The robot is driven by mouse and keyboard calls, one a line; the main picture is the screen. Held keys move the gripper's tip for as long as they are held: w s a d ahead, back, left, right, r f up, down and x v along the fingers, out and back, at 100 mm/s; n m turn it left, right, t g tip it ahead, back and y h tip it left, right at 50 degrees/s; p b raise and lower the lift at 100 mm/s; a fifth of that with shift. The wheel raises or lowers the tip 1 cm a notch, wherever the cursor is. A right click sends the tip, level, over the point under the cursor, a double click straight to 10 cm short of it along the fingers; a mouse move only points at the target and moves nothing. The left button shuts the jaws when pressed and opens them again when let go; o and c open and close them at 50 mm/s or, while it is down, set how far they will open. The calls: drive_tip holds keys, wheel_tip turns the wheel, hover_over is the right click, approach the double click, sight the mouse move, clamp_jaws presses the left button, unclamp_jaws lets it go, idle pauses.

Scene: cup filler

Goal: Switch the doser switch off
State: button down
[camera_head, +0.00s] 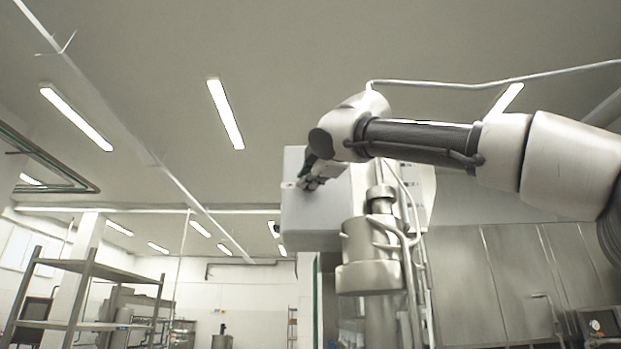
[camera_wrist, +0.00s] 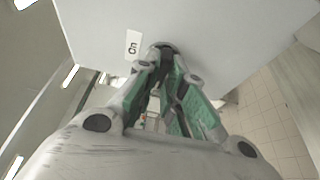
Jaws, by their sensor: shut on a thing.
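The doser box (camera_head: 310,225) is a white cabinet in the middle of the head view; its pale face (camera_wrist: 225,30) fills the top of the wrist view. The doser switch (camera_wrist: 166,46) is a dark round knob on that face, mostly hidden by my fingertips. A white label reading "On" (camera_wrist: 133,45) sits to its left. My gripper (camera_wrist: 167,62), with green finger pads, is shut on the switch. In the head view, my gripper (camera_head: 308,181) is at the box's front face. The switch's exact angle is hidden.
A steel cylindrical vessel (camera_head: 371,245) with pipes stands right of and below the box, under my arm. Steel cabinets (camera_head: 500,285) line the right side. A metal rack (camera_head: 85,290) stands at the far left. The space left of the box looks clear.

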drive_tip(key=shift+f, duration=0.1)
drive_tip(key=c, duration=1.5)
unclamp_jaws()
drive_tip(key=v, duration=1.2)
